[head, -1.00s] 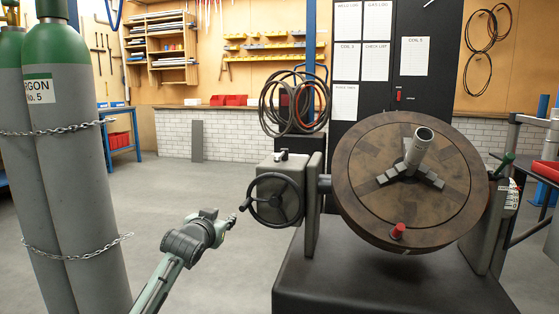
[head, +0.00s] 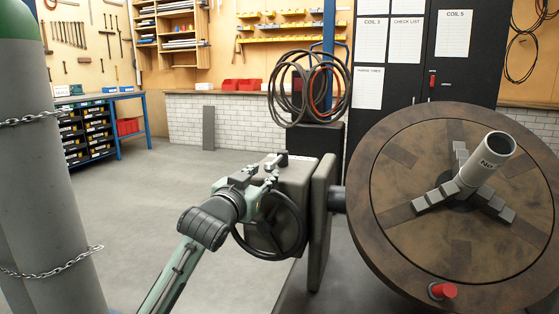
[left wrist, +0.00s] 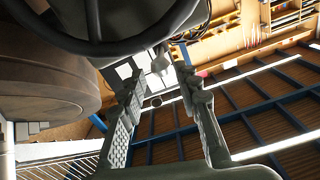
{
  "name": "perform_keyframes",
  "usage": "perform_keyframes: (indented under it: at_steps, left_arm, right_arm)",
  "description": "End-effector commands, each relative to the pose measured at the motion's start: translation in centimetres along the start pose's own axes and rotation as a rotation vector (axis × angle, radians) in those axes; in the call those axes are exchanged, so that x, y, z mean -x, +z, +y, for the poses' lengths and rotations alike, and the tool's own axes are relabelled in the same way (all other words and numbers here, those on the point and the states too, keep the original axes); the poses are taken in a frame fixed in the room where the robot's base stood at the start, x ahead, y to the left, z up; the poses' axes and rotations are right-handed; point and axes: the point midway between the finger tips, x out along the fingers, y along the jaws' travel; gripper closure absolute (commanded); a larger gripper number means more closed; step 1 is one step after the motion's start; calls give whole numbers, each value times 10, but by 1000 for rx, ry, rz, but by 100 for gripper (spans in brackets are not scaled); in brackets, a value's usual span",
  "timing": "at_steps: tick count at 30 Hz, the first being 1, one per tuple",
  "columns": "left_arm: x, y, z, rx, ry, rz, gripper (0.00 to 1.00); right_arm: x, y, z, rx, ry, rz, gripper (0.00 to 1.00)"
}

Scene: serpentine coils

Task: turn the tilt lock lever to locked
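The gearbox (head: 300,181) of a tilting round table stands right of centre in the head view, with a black handwheel (head: 302,222) on its front. A small dark lever (head: 283,158) sits on the gearbox top, apparently the tilt lock lever; its lock marking is not readable. My left gripper (head: 268,175) is beside the gearbox's upper left edge, close to the lever and above the wheel. In the left wrist view its two fingers (left wrist: 163,95) are apart with nothing gripped. The dark wheel rim (left wrist: 110,45) crosses the top there. My right gripper is not in view.
The brown round table (head: 400,215) with a chuck and grey tube (head: 487,163) fills the right. A grey gas cylinder (head: 45,180) with chains stands at the left. Coiled hoses (head: 310,90) rest behind the gearbox. The floor between cylinder and gearbox is clear.

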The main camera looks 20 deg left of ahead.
Motion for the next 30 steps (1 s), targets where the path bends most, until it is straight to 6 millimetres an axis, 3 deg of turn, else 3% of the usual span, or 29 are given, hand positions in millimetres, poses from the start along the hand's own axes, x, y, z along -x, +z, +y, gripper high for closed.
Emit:
perform_keyframes:
  at_steps: [15,26,30]
  left_arm:
    - [-70,-1,0,-1,0,0,68]
    - [-76,0,0,-1,0,0,68]
    - [-76,0,0,-1,0,0,85]
  right_arm:
    - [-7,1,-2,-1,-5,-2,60]
    - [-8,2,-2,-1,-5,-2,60]
    - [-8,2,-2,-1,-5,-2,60]
